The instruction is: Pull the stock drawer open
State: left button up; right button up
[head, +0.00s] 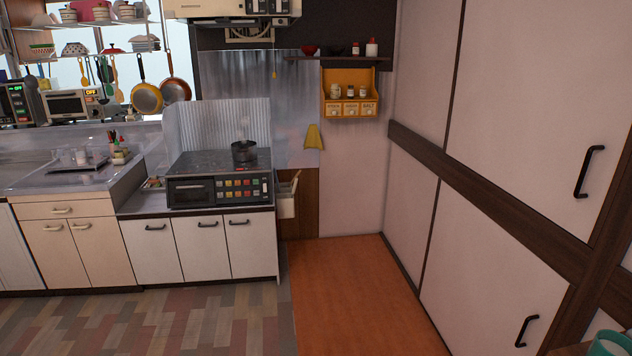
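An orange spice rack (349,79) hangs on the pale wall, a little right of the middle. Several small jars stand on its shelf. Below them is a row of three small drawers with light labels. The left one (334,109) seems to read "STOCK", the right one (369,108) "SALT"; the middle label is too small to read surely. All three fronts look flush and shut. Neither of my grippers is in view.
A stove (217,160) stands on the counter left of the rack. A dark shelf (340,59) with bowls and bottles hangs above it. A yellow cloth (313,138) hangs beside it. The orange floor (350,290) below is clear. Tall cupboard doors (500,130) line the right side.

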aim_at(332, 109)
jog(key=i, duration=2.2)
